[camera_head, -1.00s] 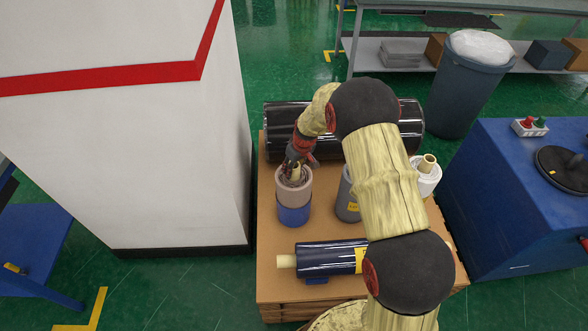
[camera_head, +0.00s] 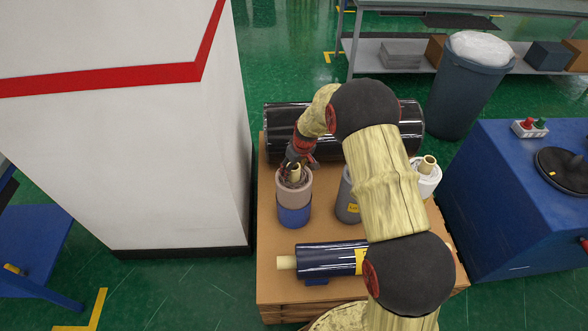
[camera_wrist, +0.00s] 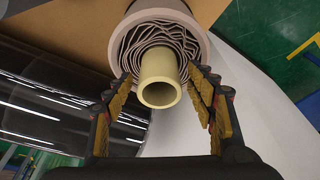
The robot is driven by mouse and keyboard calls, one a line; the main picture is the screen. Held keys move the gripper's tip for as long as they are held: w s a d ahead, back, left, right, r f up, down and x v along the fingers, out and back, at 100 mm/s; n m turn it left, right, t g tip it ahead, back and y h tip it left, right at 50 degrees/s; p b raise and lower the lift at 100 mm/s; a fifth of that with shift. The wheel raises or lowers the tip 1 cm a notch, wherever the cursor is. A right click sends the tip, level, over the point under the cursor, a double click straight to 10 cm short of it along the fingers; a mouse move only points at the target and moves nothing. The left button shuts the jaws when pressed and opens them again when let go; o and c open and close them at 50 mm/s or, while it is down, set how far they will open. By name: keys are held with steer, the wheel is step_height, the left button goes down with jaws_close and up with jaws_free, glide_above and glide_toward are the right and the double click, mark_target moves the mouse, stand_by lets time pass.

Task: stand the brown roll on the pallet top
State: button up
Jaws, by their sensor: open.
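The brown roll (camera_head: 294,184) stands upright near the left edge of the cardboard-coloured pallet top (camera_head: 270,235). Its lower part is blue; I cannot tell whether this is a band or a separate piece beneath. In the wrist view, the brown roll (camera_wrist: 196,38) shows a crinkled wrapped end around a pale yellow core (camera_wrist: 160,92). My gripper (camera_wrist: 160,76) is open, with one finger on each side of the core and a visible gap to it. In the head view, my gripper (camera_head: 297,163) is just over the roll's top.
A long black roll (camera_head: 282,118) lies across the back. A grey roll (camera_head: 346,200) and a white roll (camera_head: 428,182) stand to the right. A dark blue roll (camera_head: 325,260) lies in front. A white pillar (camera_head: 190,170) is close on the left.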

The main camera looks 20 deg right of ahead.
steer(key=s+r+m+p, duration=0.1)
steer(key=s+r, duration=0.5)
steer(key=r, duration=0.5)
steer(key=s+r+t+p, duration=0.1)
steer(key=s+r, duration=0.5)
steer(key=r, duration=0.5)
steer(key=s+r+m+p, duration=0.1)
steer(key=s+r, duration=0.5)
steer(key=r, duration=0.5)
steer(key=s+r+m+t, duration=0.1)
steer(key=s+r, duration=0.1)
steer(key=s, duration=0.9)
steer(key=s+r+m+h, duration=0.1)
steer(key=s+r, duration=0.2)
steer(key=s, duration=0.8)
steer(key=shift+s+a+t, duration=0.2)
steer(key=shift+a+t, duration=0.05)
steer(key=shift+t, duration=0.15)
